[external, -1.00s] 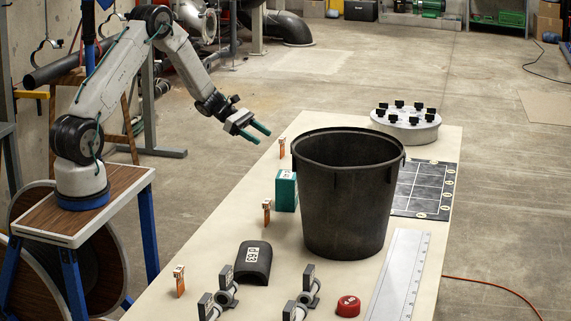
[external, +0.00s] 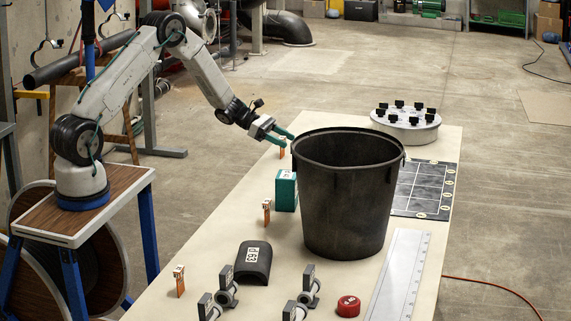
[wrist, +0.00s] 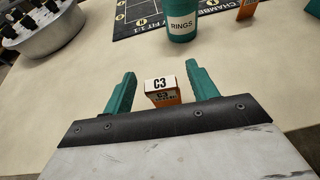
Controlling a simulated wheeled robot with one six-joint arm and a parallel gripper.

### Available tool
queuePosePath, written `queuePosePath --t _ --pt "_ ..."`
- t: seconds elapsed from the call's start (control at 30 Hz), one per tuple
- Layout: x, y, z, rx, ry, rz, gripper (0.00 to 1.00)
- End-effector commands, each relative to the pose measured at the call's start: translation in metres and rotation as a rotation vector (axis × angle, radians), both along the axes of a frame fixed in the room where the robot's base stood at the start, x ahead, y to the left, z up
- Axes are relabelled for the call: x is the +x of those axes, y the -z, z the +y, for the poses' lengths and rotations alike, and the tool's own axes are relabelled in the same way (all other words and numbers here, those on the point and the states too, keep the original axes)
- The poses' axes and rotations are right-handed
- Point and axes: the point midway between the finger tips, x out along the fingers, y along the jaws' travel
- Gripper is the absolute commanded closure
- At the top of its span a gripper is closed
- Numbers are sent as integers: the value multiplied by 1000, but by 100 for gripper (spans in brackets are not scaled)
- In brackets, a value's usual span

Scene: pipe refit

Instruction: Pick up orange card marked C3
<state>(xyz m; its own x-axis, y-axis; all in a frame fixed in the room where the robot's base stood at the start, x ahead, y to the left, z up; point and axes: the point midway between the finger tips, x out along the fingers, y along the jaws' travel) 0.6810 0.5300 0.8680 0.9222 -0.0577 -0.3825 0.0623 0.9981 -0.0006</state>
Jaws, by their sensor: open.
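The orange card marked C3 (wrist: 163,93) stands upright on the table in the wrist view, its white top label facing the camera. It shows between the two teal fingers of my gripper (wrist: 160,72), with a gap on each side. My gripper is open and empty. In the external view, my gripper (external: 283,138) is at the far left edge of the table, just above the small orange card (external: 282,153) there. The fingers partly cover that card's top.
A large black bucket (external: 348,205) stands just right of my gripper. Two other orange cards (external: 267,213) (external: 180,283) stand along the left edge. A teal canister marked RINGS (wrist: 181,24) and a grey flange with black knobs (external: 405,127) are nearby.

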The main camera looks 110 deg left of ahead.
Motion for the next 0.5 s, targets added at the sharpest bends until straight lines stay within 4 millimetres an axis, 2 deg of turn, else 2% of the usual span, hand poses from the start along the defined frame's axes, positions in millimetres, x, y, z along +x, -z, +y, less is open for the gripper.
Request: queuePosePath --t 0.07,0.23,0.27,0.5 --pt "0 0 0 0 0 0 42" --pt "0 0 0 1 0 0 86" --pt "0 0 0 1 0 0 89" --pt "0 0 0 1 0 0 89"
